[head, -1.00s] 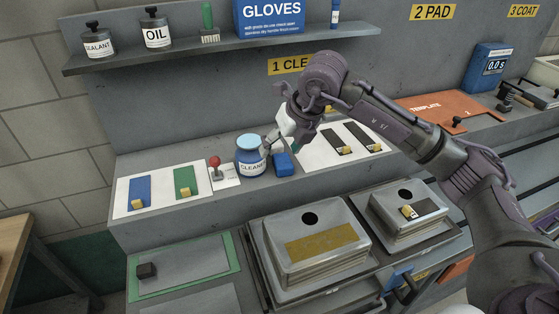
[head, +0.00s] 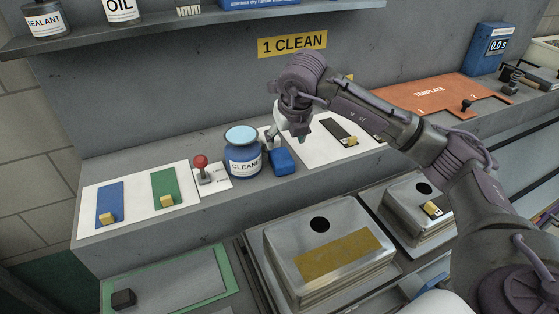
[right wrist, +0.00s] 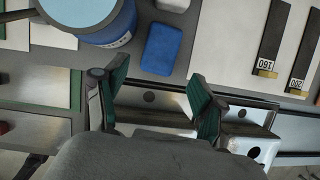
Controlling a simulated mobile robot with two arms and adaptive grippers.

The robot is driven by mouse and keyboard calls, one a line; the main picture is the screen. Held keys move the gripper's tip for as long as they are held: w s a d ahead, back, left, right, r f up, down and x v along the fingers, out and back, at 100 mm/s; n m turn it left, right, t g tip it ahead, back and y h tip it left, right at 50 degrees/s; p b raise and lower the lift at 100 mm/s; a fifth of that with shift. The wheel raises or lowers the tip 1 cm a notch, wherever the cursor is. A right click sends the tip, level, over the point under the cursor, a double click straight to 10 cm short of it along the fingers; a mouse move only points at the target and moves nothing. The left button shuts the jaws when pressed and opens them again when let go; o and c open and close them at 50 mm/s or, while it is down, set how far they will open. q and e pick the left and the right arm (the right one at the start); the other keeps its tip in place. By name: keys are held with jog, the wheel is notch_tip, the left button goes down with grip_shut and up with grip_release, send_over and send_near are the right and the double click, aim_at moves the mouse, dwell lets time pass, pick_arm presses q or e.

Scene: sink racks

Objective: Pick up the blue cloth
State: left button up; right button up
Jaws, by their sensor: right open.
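The blue cloth (head: 283,161) is a small, thick blue pad on the grey ledge, just right of the blue cleaner jar (head: 245,161). In the right wrist view the cloth (right wrist: 161,48) lies just beyond the fingertips, roughly between their lines, with the jar (right wrist: 108,30) close on its left. My right gripper (head: 287,134) hangs above and behind the cloth in the head view. In the right wrist view its two green-padded fingers (right wrist: 157,78) are spread and nothing is between them. My left gripper is in neither view.
A red-knobbed lever (head: 201,165) and a white card (head: 136,206) with blue and green strips are left of the jar. A white sheet (head: 318,150) with dark strips is right of the cloth. Metal sinks (head: 276,240) lie below the ledge; a shelf (head: 180,22) hangs above.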

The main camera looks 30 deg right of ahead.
aim_at(282, 158)
jog(key=p+x, duration=0.1)
jog(key=x, duration=0.3)
jog(key=shift+f, duration=0.4)
jog(key=p+x, duration=0.2)
jog(key=x, duration=0.2)
jog(key=shift+d+f, duration=0.1)
jog(key=shift+f, duration=0.35)
jog(key=shift+w+f, duration=0.15)
jog(key=shift+f, duration=0.2)
jog(key=shift+r, duration=0.1)
jog(key=c, duration=0.8)
